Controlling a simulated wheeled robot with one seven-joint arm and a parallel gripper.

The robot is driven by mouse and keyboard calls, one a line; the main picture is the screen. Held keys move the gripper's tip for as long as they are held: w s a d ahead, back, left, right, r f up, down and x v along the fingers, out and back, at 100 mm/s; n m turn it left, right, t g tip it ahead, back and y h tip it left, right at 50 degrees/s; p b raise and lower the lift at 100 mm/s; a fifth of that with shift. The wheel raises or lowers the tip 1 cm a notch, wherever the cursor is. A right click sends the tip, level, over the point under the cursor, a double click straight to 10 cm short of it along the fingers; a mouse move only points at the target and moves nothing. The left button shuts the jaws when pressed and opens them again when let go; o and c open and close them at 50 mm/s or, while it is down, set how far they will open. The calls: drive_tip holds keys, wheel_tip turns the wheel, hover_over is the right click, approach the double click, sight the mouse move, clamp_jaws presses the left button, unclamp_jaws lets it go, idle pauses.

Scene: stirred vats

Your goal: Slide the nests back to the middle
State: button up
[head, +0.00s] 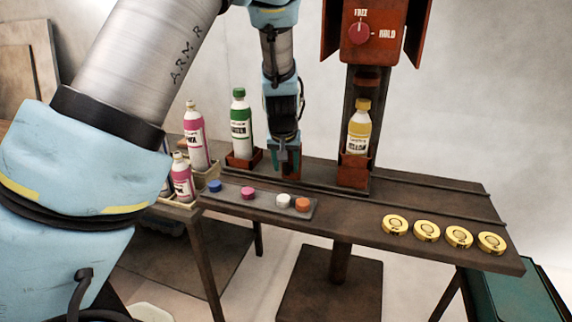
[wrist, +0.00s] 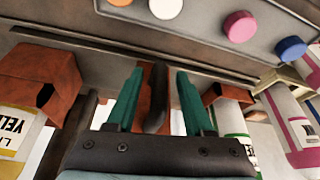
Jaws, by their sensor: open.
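A rust-red nest (head: 243,159) at the table's left holds a white bottle with a green cap and label (head: 241,125). Another rust-red nest (head: 355,161), under the red machine, holds a yellow bottle (head: 359,128); this nest shows at left in the wrist view (wrist: 40,75). My gripper (head: 287,165) is open, fingers down, low over the rails between the two nests. In the wrist view a rust-red piece (wrist: 143,103) and a dark curved piece show between the teal fingers (wrist: 158,100); I cannot tell whether the fingers touch them.
The red machine (head: 372,32) with a FREE/HOLD knob (head: 359,33) stands behind. A grey strip (head: 225,197) with coloured caps lies at the front left. Several gold discs (head: 427,231) lie at the right. Pink bottles (head: 196,145) stand at the far left.

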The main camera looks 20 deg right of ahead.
clamp_jaws()
idle(1.4)
